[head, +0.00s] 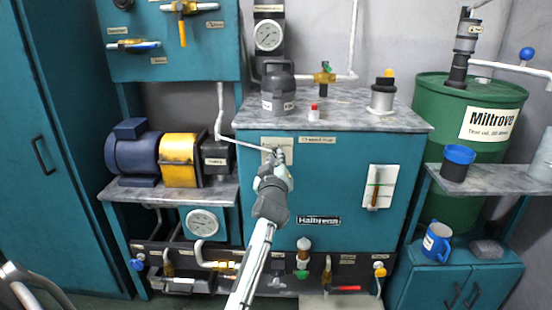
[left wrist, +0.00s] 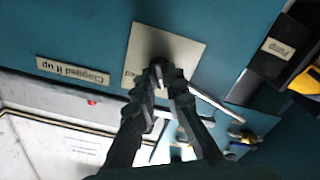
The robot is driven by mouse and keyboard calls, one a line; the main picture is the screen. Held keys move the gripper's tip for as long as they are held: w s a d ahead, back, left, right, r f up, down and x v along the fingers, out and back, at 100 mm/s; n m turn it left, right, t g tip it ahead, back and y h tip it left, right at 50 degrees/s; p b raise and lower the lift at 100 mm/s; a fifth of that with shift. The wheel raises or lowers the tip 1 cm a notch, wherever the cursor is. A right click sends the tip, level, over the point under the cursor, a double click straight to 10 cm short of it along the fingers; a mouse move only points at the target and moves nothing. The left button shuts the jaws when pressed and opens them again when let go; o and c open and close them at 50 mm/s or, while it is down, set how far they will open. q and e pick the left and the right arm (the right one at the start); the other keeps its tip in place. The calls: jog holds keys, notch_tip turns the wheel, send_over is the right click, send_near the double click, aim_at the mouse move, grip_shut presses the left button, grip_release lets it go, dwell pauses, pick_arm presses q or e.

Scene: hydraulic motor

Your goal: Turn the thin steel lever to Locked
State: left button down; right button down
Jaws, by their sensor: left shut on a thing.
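The small pale plate (head: 283,145) of the lever is on the upper front of the teal cabinet. It shows larger in the left wrist view (left wrist: 188,50), with a dark pivot area and partly hidden lettering. My left gripper (head: 276,160) is right in front of this plate. In the left wrist view its two dark fingers (left wrist: 160,105) are closed together on a small shiny piece, which I take for the thin steel lever (left wrist: 160,112). Most of the lever is hidden by the fingers, so its angle cannot be told.
A thin bent pipe (head: 218,120) runs close to the left of my gripper. A second white plate (head: 381,187) with a brown-handled lever is to the right. A grey can (head: 278,90) and red-capped bottle (head: 313,113) stand on the cabinet top. Valves line the bottom.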

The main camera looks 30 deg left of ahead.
pick_arm(q)
jog(key=shift+r+m+p, duration=0.1)
jog(key=shift+m+p, duration=1.55)
jog(key=shift+m, duration=5.95)
pick_arm(e)
notch_tip(320, 180, down, 8)
jog(key=shift+s+a, duration=0.2)
jog(key=shift+s, duration=0.05)
pick_arm(q)
jog(key=shift+w, duration=0.1)
pick_arm(e)
jog(key=shift+y, duration=0.3)
pick_arm(q)
jog(key=c, duration=1.6)
grip_release()
pick_arm(e)
jog(key=shift+r, duration=0.1)
pick_arm(q)
jog(key=v, duration=0.7)
jog(key=shift+s+d, duration=0.15)
jog(key=shift+s, duration=0.15)
